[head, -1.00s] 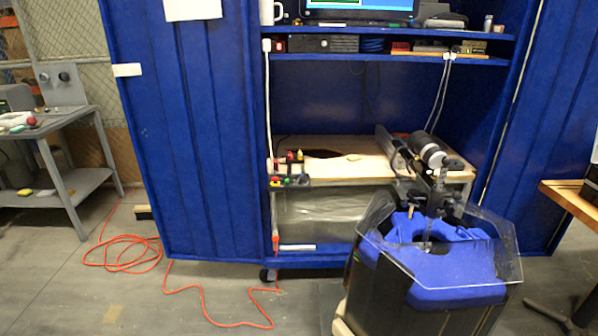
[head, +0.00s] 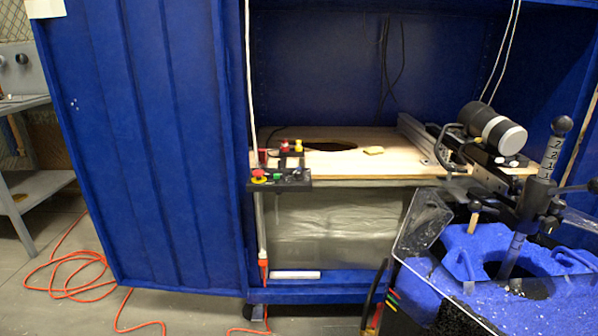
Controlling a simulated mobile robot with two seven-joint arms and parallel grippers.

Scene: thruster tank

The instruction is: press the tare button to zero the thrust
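A small black control box (head: 294,184) sits at the left front edge of the wooden tabletop (head: 345,163) inside the blue cabinet. It carries small coloured parts in red, yellow and green, with a green and red one (head: 259,176) at its left front. Red and yellow knobs (head: 298,146) stand on a black fixture just behind it. No label is readable, so I cannot tell which of these is the tare button. The display is out of view now. Neither of my grippers is in view.
A clear-walled tank (head: 330,228) sits below the tabletop. An open blue door (head: 140,140) stands at left. An orange cable (head: 75,275) lies on the floor, otherwise clear there.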

